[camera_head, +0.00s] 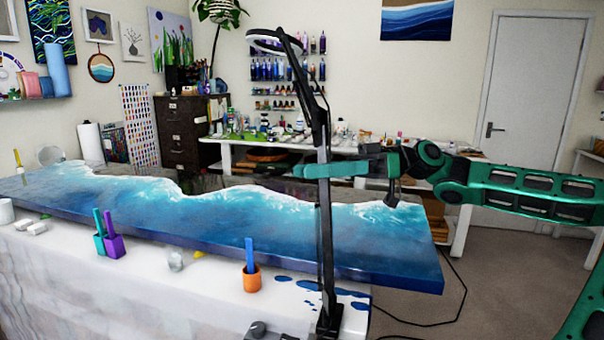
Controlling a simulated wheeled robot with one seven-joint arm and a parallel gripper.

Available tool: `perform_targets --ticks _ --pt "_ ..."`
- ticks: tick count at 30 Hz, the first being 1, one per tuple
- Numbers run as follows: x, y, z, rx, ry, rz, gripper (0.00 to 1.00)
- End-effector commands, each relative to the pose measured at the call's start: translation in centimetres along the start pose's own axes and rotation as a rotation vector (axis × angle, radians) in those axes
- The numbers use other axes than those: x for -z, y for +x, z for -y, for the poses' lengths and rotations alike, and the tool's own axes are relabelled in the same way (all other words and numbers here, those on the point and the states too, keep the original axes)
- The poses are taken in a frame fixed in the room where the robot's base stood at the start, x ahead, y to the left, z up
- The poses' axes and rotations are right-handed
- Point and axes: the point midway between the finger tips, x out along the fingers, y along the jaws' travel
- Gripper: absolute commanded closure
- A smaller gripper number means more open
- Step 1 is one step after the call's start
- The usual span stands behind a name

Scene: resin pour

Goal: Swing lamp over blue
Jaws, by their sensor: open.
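The lamp (325,235) is a black stand with a tall post clamped at the table's front edge. Its jointed upper arm leans up and left to a ring-shaped head (275,42), high above the panel. The blue resin panel (270,220) is a long slab with white wave foam along its far side, lying on the table. My gripper (308,171) reaches in from the right above the panel, with its green fingers at the lamp's post. It is open. The post overlaps the fingers, and I cannot tell whether they touch it.
An orange cup (252,279), a purple holder (113,246) and a teal holder (99,244) stand along the near edge. Blue drips mark the white cover (190,300). A cluttered bench (345,148) stands behind. Open floor lies at the right, with a cable.

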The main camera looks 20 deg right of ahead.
Motion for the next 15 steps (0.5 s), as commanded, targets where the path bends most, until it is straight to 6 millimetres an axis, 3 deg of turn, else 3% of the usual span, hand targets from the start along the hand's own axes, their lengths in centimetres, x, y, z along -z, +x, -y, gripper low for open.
perform_targets --ticks 6,15 --pt "0.0 2.1 0.0 -0.001 0.001 0.0 0.53" --pt "0.0 2.5 0.0 -0.001 0.001 0.0 0.53"
